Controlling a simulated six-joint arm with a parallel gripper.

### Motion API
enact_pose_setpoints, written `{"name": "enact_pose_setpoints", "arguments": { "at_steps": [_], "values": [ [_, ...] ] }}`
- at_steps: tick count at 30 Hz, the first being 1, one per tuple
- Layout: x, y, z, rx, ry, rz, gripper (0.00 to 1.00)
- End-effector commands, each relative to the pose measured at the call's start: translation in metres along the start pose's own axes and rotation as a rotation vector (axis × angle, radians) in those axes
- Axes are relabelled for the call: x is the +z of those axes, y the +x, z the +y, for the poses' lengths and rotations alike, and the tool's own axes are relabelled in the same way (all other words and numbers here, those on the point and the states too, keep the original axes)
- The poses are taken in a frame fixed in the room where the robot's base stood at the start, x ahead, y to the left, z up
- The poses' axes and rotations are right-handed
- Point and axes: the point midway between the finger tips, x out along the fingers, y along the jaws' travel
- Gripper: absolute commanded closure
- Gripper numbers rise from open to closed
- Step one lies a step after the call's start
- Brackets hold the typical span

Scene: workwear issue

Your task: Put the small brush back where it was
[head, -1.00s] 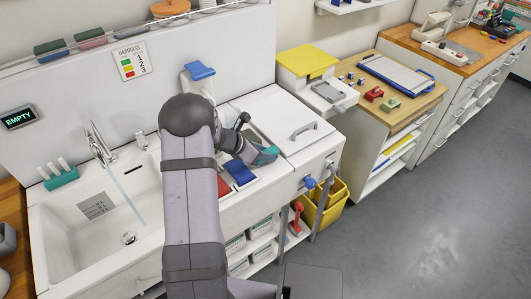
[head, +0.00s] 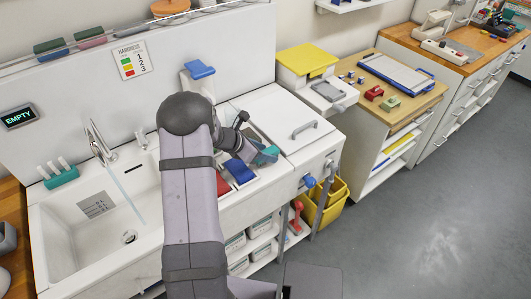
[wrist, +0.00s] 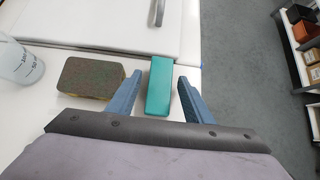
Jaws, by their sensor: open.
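A teal oblong block (wrist: 159,86) stands at the edge of the white counter in the wrist view. It lies between the two blue fingers of my gripper (wrist: 160,90). The fingers are apart, with a gap visible on each side of the block. I cannot tell from its plain top whether it is the small brush; no bristles show. In the head view a teal patch (head: 267,155) shows at my gripper, partly hidden by the wrist. A teal holder (head: 61,178) with white upright handles stands on the sink's back left ledge.
A sponge (wrist: 90,77) lies left of the fingers, with a clear beaker (wrist: 21,63) beyond it. A blue block (head: 239,172) and a red piece (head: 223,186) lie near my wrist. A white lid with a grey handle (head: 303,130) is behind. The sink (head: 70,235) is at left.

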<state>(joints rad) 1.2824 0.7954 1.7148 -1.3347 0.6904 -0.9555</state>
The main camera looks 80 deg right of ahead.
Motion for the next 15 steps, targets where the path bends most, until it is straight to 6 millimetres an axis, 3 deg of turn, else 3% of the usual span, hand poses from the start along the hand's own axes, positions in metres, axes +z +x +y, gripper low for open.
{"name": "enact_pose_setpoints", "arguments": {
  "at_steps": [15],
  "values": [
    [-0.001,-0.083,0.001,0.003,0.0,-0.002,0.54]
  ]
}}
